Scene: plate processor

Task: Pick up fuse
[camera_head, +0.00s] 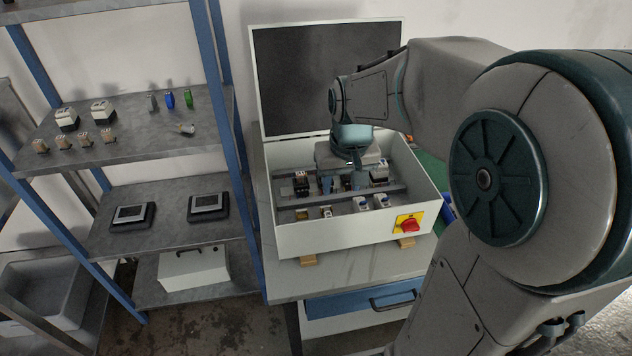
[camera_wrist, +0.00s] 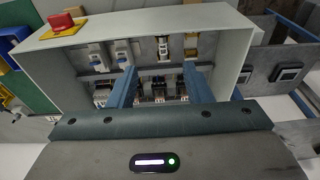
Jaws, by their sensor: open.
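My gripper (camera_head: 342,186) is inside the open white box (camera_head: 345,240), pointing down over its rear row of parts. In the wrist view its two blue fingers (camera_wrist: 160,72) are apart, with nothing held between them. Between and below them are dark parts on a rail (camera_wrist: 158,90). A black part (camera_head: 300,184) sits left of the fingers in the head view, and a white-and-dark part (camera_head: 379,172) to their right. I cannot tell for certain which part is the fuse; the gripper hides some of the row.
The box has a raised dark lid (camera_head: 325,78) behind it and a red switch (camera_head: 410,225) at front right. White modules (camera_head: 361,203) and smaller parts (camera_head: 326,212) stand in the front row. A shelf (camera_head: 130,150) on the left holds several loose parts.

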